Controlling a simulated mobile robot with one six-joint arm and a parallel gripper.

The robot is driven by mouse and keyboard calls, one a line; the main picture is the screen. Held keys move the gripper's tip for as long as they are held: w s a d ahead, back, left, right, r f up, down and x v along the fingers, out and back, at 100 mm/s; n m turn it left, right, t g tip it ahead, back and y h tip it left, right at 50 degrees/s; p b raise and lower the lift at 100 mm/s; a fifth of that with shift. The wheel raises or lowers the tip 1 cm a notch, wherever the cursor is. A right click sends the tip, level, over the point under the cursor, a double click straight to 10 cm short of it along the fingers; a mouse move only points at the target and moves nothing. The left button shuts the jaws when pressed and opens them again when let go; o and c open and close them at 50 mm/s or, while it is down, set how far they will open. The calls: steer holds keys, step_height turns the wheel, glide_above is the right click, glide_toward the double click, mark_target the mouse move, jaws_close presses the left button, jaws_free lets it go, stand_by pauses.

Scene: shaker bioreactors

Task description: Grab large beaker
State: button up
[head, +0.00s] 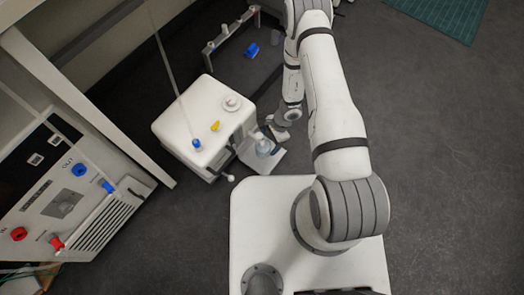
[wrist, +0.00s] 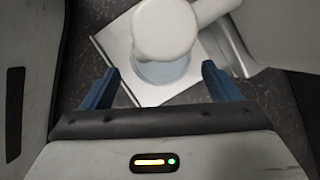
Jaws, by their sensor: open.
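The large beaker looks like a clear, bluish vessel (wrist: 163,72) in the wrist view, standing on a white plate (wrist: 112,45). A white round part (wrist: 165,28) above it hides much of it. In the head view the beaker (head: 264,147) is small, on the plate at the right side of a white box-shaped machine (head: 185,112). My gripper (wrist: 160,76) is open, its two blue fingers spread to the left and right of the beaker's near side in the picture. I cannot tell the gap in depth. In the head view my gripper (head: 277,132) is close beside the beaker, partly hidden.
The machine carries blue (head: 196,143) and yellow (head: 216,126) knobs. A control panel with red and blue ports (head: 68,198) stands at the left under a white frame. A small rack (head: 228,36) stands behind the machine.

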mark_target(264, 148)
steer(key=b+x, duration=0.1)
steer(key=x, duration=0.1)
steer(key=b+x, duration=0.1)
steer(key=x, duration=0.1)
steer(key=b+x, duration=0.1)
steer(key=x, duration=0.1)
steer(key=shift+w+d+f, duration=0.1)
steer(key=shift+d+f, duration=0.05)
steer(key=shift+f, duration=0.2)
steer(key=shift+r, duration=0.1)
steer(key=c, duration=1.3)
